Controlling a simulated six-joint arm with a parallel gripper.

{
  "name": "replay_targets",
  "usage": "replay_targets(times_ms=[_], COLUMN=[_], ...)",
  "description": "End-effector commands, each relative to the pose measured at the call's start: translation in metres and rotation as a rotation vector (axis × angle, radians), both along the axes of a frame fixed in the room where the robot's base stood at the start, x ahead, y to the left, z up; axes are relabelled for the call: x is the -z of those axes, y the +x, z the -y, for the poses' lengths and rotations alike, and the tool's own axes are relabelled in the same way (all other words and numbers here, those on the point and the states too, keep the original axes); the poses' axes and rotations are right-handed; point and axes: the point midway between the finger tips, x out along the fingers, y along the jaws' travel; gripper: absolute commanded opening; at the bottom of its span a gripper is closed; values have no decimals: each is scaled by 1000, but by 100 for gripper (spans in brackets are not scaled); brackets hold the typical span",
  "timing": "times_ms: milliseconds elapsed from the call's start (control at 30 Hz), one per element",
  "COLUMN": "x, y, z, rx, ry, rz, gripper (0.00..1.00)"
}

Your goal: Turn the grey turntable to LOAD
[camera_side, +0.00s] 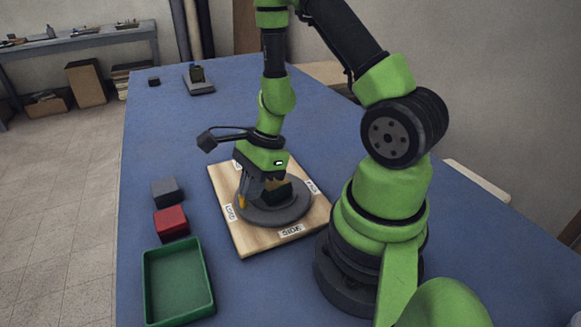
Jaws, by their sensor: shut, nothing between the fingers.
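The grey turntable (277,214) is a round disc on a square wooden board (265,243). White labels sit around the board's edges. The front one reads SIDE (291,231); the left label (230,213), the right label (312,186) and a partly hidden back one are too small to read surely. A small yellow-orange mark (242,201) shows at the disc's left edge. A dark block-like piece (284,192) stands on the disc, partly hidden. My gripper (262,190) is shut and empty, low over the disc beside this piece; contact cannot be told.
A red block (171,222) and a dark grey block (166,191) lie left of the board, with a green tray (150,284) in front of them. A small device (198,81) stands far back on the blue table (182,135). The table's back half is mostly clear.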

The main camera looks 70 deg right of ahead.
Motion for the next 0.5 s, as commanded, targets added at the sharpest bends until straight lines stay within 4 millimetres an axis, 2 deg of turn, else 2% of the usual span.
replay_targets(times_ms=[167,500], x=[-11,-48], y=[-3,-10], z=[3,17], rx=[0,4], ry=[4,-4], rz=[-1,6], gripper=[0,0])
